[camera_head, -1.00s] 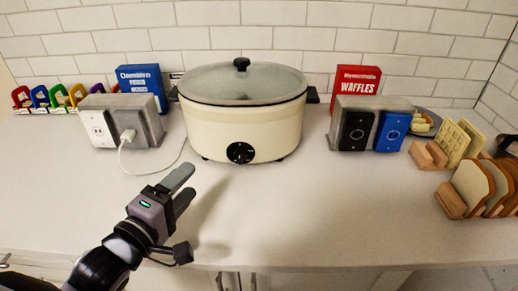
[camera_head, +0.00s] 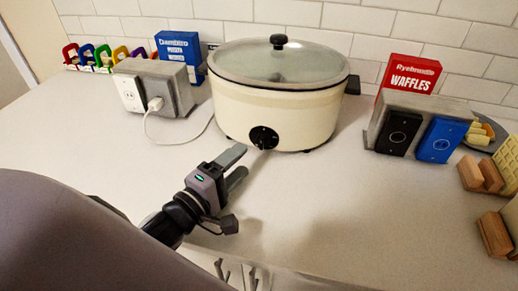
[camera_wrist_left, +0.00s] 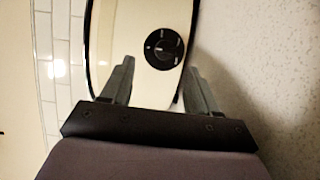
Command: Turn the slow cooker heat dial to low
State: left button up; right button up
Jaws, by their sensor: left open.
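The cream slow cooker (camera_head: 295,112) stands on the counter with its glass lid on. Its round black heat dial (camera_head: 263,138) is low on the front; the setting marks are too small to read. My left gripper (camera_head: 237,163) is open and empty, just in front of the cooker and a little below and left of the dial, not touching it. In the left wrist view the cooker (camera_wrist_left: 130,75) appears turned sideways, and the dial (camera_wrist_left: 163,48) lies beyond and between the two open fingers (camera_wrist_left: 160,80). My right gripper is not in view.
A grey outlet box (camera_head: 155,88) with a plugged white cord stands left of the cooker, a blue box (camera_head: 181,52) behind it. A switch box (camera_head: 403,130) and red waffle box (camera_head: 410,77) stand right. The counter (camera_head: 310,205) in front is clear.

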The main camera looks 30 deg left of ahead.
aim_at(261, 146)
pick_arm(q)
jog(key=shift+w+d+f+p, duration=0.15)
jog(key=shift+w+d+p, duration=0.1)
jog(key=shift+w, duration=1)
jog(key=shift+w+d+f+p, duration=0.1)
jog(key=shift+w+f+p, duration=0.1)
jog(key=shift+w, duration=1.05)
jog(key=shift+w+d+f+p, duration=0.1)
jog(key=shift+w+d+p, duration=0.15)
jog(key=shift+w, duration=1)
jog(key=c, duration=1)
